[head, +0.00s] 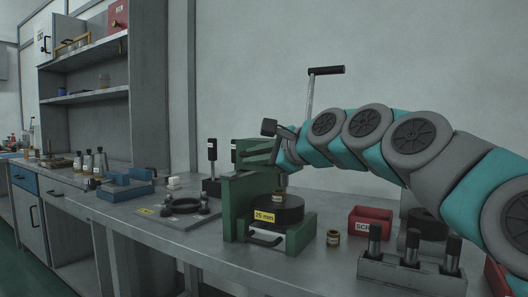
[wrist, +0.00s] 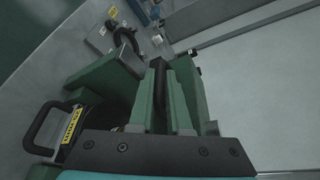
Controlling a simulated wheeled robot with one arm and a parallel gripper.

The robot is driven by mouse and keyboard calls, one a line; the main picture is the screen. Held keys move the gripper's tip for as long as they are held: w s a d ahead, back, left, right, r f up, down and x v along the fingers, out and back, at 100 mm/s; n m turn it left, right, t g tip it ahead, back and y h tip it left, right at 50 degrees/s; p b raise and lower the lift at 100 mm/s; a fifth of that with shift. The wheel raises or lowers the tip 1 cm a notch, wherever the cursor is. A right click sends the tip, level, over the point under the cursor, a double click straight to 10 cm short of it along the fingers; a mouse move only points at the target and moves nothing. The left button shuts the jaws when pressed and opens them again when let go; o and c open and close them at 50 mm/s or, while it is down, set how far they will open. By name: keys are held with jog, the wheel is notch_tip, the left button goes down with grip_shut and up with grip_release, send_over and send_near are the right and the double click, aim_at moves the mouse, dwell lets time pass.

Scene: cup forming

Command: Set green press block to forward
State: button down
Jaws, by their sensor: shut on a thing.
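The green press block (head: 236,205) stands on the bench in the head view, with a black round die labelled 25 mm (head: 278,208) in its front. Its green body (wrist: 100,78) and yellow label (wrist: 71,124) also show at the left of the wrist view. My gripper (wrist: 164,72) reaches over the press from the right and back. Its fingers are closed around a dark bar (wrist: 160,78) at the press. The head view hides most of this contact behind the press and my wrist.
A tall lever with a black handle (head: 327,70) rises behind my arm. A flat plate with a black ring (head: 182,205) lies to the left.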

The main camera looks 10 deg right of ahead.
jog(key=shift+s+a, duration=0.85)
jog(key=shift+s, duration=0.3)
jog(key=shift+f, duration=0.1)
jog(key=c, duration=0.9)
grip_release()
jog(key=shift+s, duration=0.1)
jog(key=v, duration=0.7)
jog(key=shift+s+d, duration=0.15)
jog(key=shift+s, duration=0.15)
